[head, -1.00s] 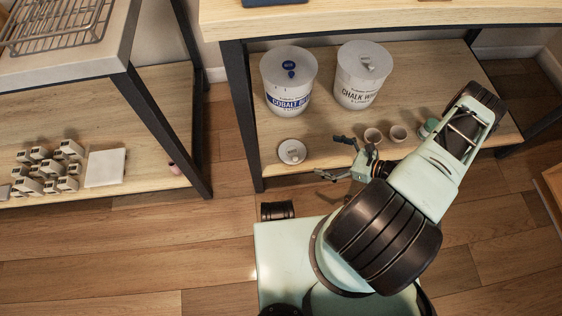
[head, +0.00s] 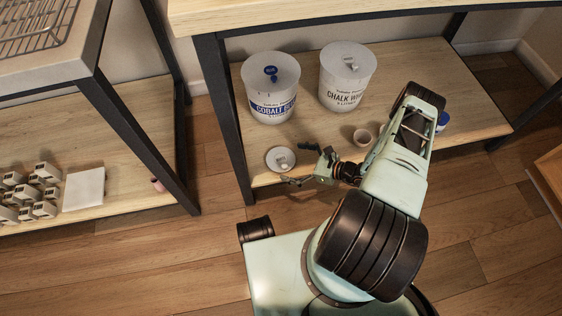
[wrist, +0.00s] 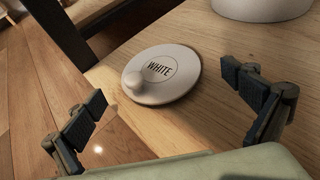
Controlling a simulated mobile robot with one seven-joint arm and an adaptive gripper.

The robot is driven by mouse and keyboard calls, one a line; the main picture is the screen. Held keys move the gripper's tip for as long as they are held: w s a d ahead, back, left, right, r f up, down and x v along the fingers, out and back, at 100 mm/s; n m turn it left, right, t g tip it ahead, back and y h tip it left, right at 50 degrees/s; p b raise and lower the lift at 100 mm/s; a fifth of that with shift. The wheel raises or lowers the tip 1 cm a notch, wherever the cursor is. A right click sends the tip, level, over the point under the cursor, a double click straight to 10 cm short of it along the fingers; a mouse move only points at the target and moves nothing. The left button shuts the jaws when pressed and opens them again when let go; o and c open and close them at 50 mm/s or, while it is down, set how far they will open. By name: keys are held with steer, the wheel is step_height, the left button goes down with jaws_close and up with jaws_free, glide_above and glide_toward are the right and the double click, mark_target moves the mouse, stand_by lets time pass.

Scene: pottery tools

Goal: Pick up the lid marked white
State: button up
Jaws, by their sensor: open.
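The lid marked white (wrist: 178,82) is a flat pale disc with a round knob and the word WHITE on a circle. It lies flat on the wooden lower shelf near its front left edge. In the head view the lid (head: 276,155) is just left of my gripper (head: 297,166). In the wrist view my gripper (wrist: 175,120) is open and empty, with one finger low on the left and the other on the right. The lid sits beyond and between the fingertips, apart from them.
A cobalt blue bucket (head: 271,105) and a chalk white bucket (head: 345,95) stand behind on the shelf (head: 310,125). A dark table leg (head: 225,125) rises close left of the lid. The tabletop (head: 330,12) overhangs the back.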

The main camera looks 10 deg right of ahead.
steer(key=shift+w+a+f, duration=0.25)
steer(key=shift+w+a, duration=0.15)
steer(key=shift+a, duration=0.15)
steer(key=c, duration=1.3)
steer(key=shift+r, duration=0.1)
